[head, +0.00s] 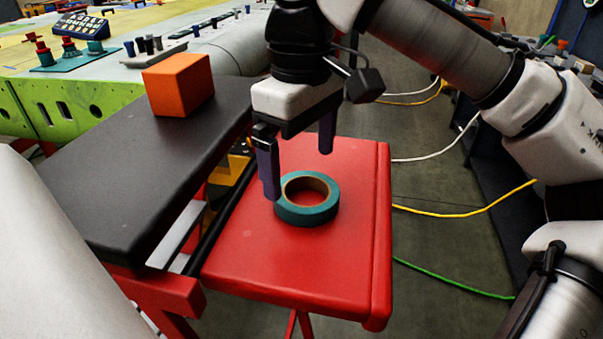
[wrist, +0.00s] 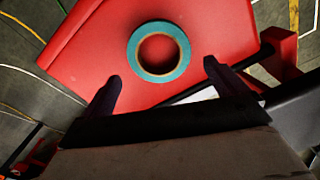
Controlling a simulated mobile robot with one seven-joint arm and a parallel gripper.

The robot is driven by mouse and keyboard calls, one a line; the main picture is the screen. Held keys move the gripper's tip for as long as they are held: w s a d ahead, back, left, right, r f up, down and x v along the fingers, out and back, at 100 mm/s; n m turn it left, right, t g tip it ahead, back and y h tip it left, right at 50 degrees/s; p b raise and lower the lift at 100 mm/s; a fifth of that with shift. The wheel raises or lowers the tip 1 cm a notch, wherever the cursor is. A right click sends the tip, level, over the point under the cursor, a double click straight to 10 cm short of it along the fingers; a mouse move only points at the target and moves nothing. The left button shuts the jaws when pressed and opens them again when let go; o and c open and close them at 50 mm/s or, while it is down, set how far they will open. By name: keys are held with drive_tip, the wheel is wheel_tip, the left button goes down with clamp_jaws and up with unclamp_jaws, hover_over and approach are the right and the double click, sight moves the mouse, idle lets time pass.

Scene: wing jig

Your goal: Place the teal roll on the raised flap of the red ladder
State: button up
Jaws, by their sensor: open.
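The teal roll (head: 307,213) lies flat on the raised red flap (head: 340,262) of the ladder, near the flap's middle. Its hole shows the red surface beneath. My gripper (head: 298,170) is open and empty, just above and behind the roll, with its fingers pointing down. One finger overlaps the roll's left edge in the head view; I cannot tell whether it touches. In the wrist view, the roll (wrist: 159,70) lies beyond and between the two open fingertips (wrist: 163,70), apart from both, on the red flap (wrist: 215,28).
A dark platform (head: 130,165) adjoins the flap on the left, with an orange cube (head: 178,84) at its back. A green wing structure (head: 60,100) stands behind it. Cables (head: 465,212) lie on the floor to the right. The flap's front part is clear.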

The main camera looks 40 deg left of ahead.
wheel_tip(320, 180, up, 8)
drive_tip(key=p, duration=0.1)
drive_tip(key=shift+r, duration=0.2)
drive_tip(key=shift+s+f, duration=0.1)
idle(0.5)
